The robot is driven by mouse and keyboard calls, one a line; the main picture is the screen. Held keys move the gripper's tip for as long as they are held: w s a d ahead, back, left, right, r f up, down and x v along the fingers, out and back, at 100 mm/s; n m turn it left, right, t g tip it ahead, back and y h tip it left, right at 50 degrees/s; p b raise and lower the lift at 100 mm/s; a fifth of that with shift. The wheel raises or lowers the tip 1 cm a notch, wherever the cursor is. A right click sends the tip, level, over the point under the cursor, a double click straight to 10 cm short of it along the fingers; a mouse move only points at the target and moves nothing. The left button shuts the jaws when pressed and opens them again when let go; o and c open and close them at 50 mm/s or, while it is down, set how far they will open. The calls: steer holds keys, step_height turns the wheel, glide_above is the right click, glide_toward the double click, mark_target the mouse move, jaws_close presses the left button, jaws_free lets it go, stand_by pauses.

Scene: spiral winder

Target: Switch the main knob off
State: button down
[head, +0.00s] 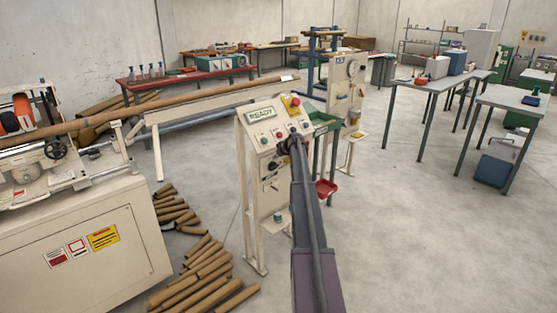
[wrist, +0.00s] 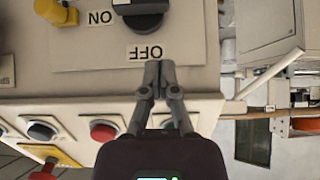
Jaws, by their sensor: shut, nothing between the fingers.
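The main knob (wrist: 142,18) is black with a white mark and shows at the top of the wrist view, partly cut off by the frame edge. Its white mark is on the left side, towards the ON label (wrist: 100,17). The OFF label (wrist: 145,52) lies just below the knob in this view; both labels appear upside down. My gripper (wrist: 158,66) is shut and empty, with its tips just below the OFF label and apart from the knob in the picture. In the head view, my arm reaches to the cream control cabinet (head: 257,215) and hides part of it.
A yellow part (wrist: 56,12) sits left of the knob. Black (wrist: 42,131) and red (wrist: 103,131) buttons line the sloped panel. Cardboard tubes (head: 205,270) lie on the floor left of the cabinet. Open floor (head: 420,240) is to the right.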

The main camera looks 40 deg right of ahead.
mark_target(272, 168)
steer(key=shift+b+x, duration=0.6)
steer(key=shift+x, duration=0.65)
steer(key=shift+s+f+b, duration=0.15)
steer(key=shift+f+b, duration=1.65)
steer(key=shift+s+d, duration=0.1)
